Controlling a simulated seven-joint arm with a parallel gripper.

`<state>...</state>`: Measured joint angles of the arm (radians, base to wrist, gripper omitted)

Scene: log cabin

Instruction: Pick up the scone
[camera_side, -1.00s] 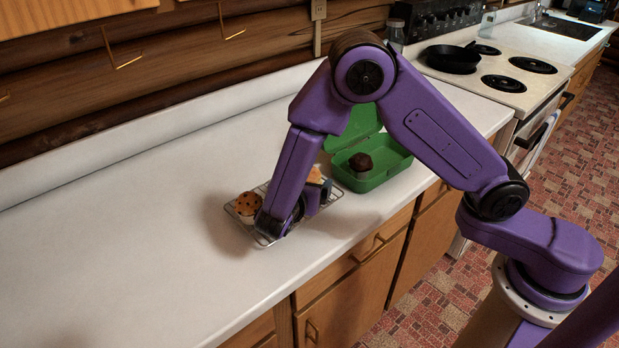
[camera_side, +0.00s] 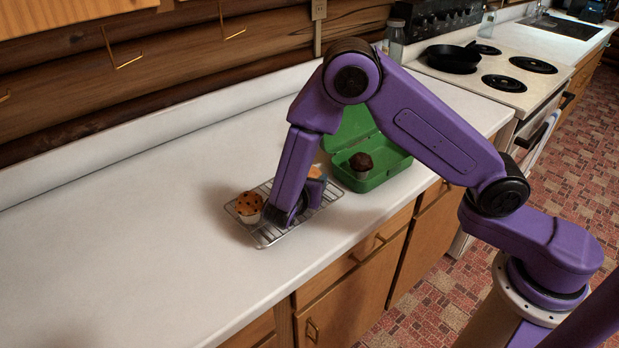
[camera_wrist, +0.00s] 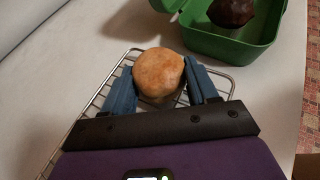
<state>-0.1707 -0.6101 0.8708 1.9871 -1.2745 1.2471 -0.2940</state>
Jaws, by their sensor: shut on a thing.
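The scone (camera_wrist: 159,73) is round and golden brown in the wrist view. My gripper (camera_wrist: 161,84) is shut on it, with one blue finger against each side. The scone is over the wire cooling rack (camera_wrist: 64,149); I cannot tell whether it is lifted clear of the wires. In the side view my gripper (camera_side: 309,188) is low over the rack (camera_side: 264,240), and my wrist hides most of the scone, with only a small orange-tan patch showing behind it.
A chocolate-chip muffin (camera_side: 249,207) stands at the rack's left end. An open green box (camera_side: 381,176) with a dark chocolate muffin (camera_side: 361,162) stands right of the rack. The white counter (camera_side: 120,250) is clear on the left. A stove with a black pan (camera_side: 452,57) is farther back.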

